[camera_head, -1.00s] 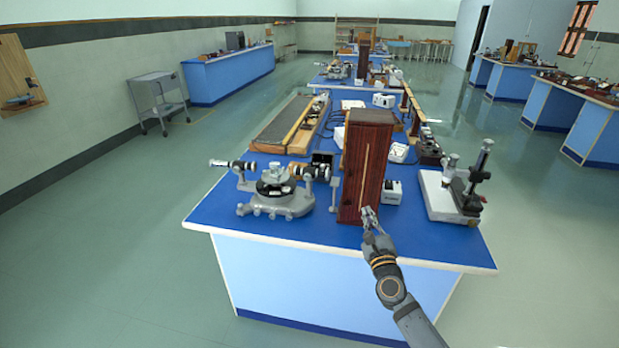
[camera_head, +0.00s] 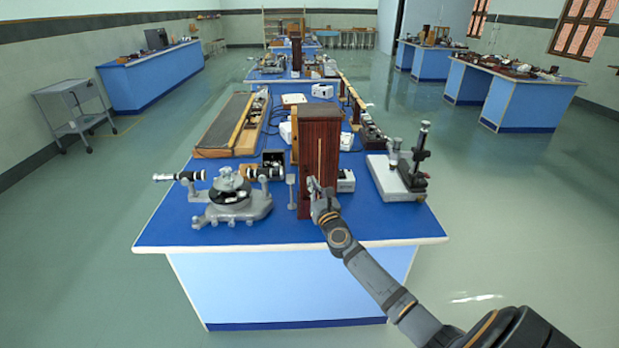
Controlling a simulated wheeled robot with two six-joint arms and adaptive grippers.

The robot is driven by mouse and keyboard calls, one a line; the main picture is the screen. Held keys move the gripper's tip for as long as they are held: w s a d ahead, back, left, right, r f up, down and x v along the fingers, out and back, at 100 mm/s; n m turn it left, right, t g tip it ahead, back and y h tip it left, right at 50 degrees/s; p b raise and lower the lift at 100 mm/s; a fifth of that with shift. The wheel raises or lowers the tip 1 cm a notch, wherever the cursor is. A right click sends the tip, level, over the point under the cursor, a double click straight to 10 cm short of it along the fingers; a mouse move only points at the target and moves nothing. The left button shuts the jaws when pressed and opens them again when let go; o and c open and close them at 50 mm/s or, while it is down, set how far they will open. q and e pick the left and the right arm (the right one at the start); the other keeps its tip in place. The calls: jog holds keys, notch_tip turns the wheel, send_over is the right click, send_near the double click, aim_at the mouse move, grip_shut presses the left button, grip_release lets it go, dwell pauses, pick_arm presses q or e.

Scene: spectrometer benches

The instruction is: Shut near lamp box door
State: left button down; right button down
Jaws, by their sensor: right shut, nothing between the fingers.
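The near lamp box (camera_head: 320,143) is a tall dark-red wooden box standing upright on the near blue bench. A thin pale vertical line runs down its front face. A narrow wooden strip shows along its left edge; I cannot tell whether that is the door or how far it stands open. My right gripper (camera_head: 315,188) is shut and empty. It is at the lower front of the box, overlapping it in the picture; I cannot tell whether it touches. My left gripper is not in view.
A grey spectrometer (camera_head: 232,200) stands left of the box on the blue bench (camera_head: 285,228). A microscope-like instrument (camera_head: 400,172) stands at the right. The bench's front strip is clear.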

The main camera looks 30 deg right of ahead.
aim_at(306, 172)
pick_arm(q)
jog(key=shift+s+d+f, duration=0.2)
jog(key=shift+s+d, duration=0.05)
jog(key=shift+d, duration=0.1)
pick_arm(e)
jog(key=x, duration=0.3)
jog(key=shift+w, duration=0.1)
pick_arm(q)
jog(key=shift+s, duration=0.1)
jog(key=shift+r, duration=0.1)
pick_arm(e)
jog(key=shift+w+r+m+h, duration=0.1)
jog(key=shift+w+m+h, duration=0.3)
jog(key=shift+h, duration=0.1)
jog(key=shift+w+m+g+h, duration=0.4)
jog(key=shift+w+g+h, duration=0.1)
jog(key=shift+h, duration=0.3)
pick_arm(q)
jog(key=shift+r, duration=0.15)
